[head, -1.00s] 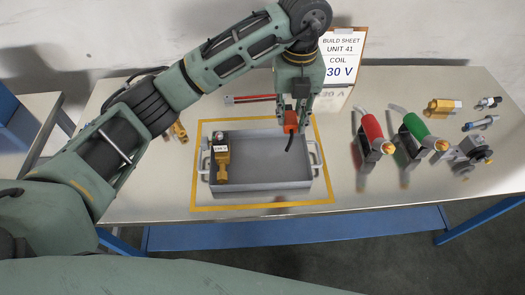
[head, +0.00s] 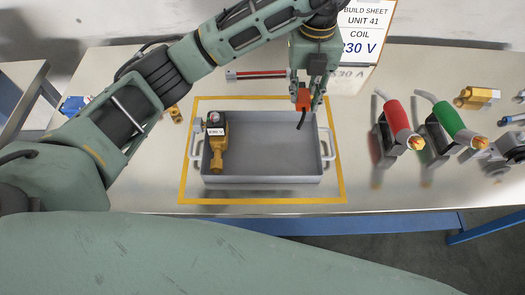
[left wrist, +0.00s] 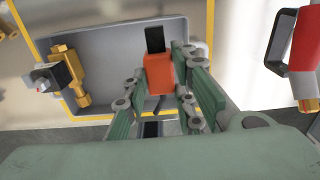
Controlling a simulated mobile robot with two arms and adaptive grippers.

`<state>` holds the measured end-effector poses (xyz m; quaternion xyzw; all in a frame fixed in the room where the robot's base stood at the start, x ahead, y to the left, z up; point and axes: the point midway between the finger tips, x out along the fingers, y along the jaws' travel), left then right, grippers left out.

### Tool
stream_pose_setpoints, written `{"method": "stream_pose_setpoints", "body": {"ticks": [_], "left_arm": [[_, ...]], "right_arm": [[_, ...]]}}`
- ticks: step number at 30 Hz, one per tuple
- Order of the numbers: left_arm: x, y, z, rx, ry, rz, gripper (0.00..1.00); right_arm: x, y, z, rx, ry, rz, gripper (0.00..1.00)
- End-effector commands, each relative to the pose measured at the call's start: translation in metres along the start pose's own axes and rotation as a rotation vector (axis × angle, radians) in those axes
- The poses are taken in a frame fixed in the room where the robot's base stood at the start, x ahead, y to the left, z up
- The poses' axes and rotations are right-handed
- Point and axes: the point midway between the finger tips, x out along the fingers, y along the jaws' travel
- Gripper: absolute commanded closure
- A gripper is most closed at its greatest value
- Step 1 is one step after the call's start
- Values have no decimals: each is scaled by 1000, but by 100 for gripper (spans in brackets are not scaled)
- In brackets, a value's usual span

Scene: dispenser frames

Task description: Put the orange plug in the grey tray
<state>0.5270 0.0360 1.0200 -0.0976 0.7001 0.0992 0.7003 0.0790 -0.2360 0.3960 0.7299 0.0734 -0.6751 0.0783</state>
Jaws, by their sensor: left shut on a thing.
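The orange plug (head: 304,98) is held between the fingers of my left gripper (head: 305,100), which is shut on it. A short black cable hangs from the plug in the head view. The plug also shows between the green fingers in the left wrist view (left wrist: 158,75). The grey tray (head: 262,179) sits inside a yellow outline on the table. The plug appears over the tray's back right part; its exact height is hard to tell. A brass valve with a black coil (head: 217,145) lies in the tray's left side. My right gripper is not in view.
A red-handled tool (head: 397,118) and a green-handled tool (head: 450,120) stand right of the tray. Brass and dark fittings (head: 476,97) lie at the far right. A build sheet (head: 362,40) stands behind. A red and grey bar (head: 257,75) lies behind the tray.

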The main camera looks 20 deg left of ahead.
Motion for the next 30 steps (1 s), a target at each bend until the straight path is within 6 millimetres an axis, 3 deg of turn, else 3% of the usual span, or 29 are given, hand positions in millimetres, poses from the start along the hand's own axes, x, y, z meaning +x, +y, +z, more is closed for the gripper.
{"method": "stream_pose_setpoints", "body": {"ticks": [2,6,10,21,30], "left_arm": [[14,0,0,0,0,0,100],[20,4,-1,-2,1,1,100],[29,23,-7,-2,4,2,100],[76,98,-32,-3,2,3,100],[98,112,-38,-1,4,2,100]], "right_arm": [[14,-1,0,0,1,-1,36],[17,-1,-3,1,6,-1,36],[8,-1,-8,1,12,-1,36],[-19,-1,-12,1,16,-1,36],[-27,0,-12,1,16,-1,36]]}}
